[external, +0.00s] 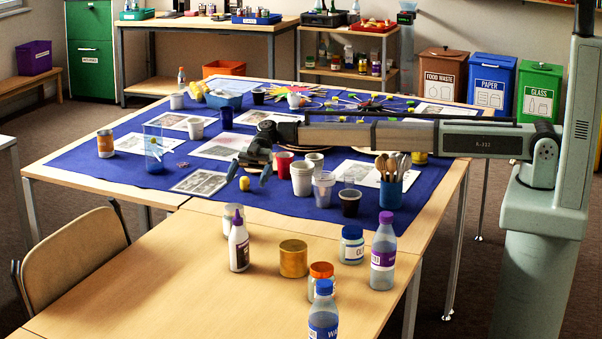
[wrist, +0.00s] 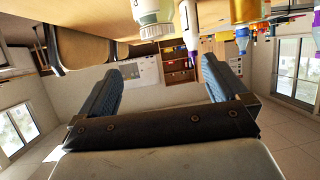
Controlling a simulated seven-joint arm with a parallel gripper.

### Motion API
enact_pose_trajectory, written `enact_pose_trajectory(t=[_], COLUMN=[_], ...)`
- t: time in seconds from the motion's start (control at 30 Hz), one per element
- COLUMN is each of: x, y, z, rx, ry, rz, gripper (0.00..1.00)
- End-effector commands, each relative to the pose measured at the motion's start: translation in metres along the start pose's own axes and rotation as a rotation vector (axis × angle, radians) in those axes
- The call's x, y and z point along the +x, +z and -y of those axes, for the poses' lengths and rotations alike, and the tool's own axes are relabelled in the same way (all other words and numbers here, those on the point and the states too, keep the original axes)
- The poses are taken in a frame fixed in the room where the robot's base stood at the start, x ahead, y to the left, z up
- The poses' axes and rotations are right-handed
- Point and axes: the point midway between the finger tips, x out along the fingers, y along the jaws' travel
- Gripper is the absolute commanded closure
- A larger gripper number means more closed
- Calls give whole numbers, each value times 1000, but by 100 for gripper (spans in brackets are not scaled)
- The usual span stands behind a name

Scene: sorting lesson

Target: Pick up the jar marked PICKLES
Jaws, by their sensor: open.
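No label reading PICKLES can be made out in either view. On the bare wooden table in the external view stand a blue-lidded jar (external: 351,246) with a partly readable label and an orange-lidded jar (external: 320,278) whose label I cannot read. A pale jar or cup (external: 229,222) stands partly hidden behind a white bottle with a purple cap (external: 238,245). My gripper (external: 249,172) is open and empty above the blue cloth, behind these things. In the wrist view my gripper (wrist: 161,82) shows spread fingers with nothing between them. A white container (wrist: 153,18) hangs inverted at the top there.
A gold can (external: 293,259), a purple-capped bottle (external: 383,252) and a blue-capped bottle (external: 323,315) share the wooden table. Cups and a utensil holder (external: 391,193) crowd the blue cloth (external: 110,178) near my gripper. The wooden table's left part is clear.

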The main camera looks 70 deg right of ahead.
Motion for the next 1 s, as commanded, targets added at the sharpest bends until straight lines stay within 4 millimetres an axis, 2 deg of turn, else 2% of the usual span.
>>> enact_pose_trajectory(t=[0.13, 0.23, 0.4, 0.7, 0.9, 1.0], x=[6, 26, 67, 124, 157, 168], y=[-2, -14, -57, -127, -155, -161], z=[2, 8, 22, 38, 44, 44], rx=[-3, -16, -64, -152, -233, -265], ry=[-7, -29, -76, -139, -174, -188], rz=[0, 0, -4, 17, 139, 229], gripper=[0, 0, 0, 0, 0, 0])
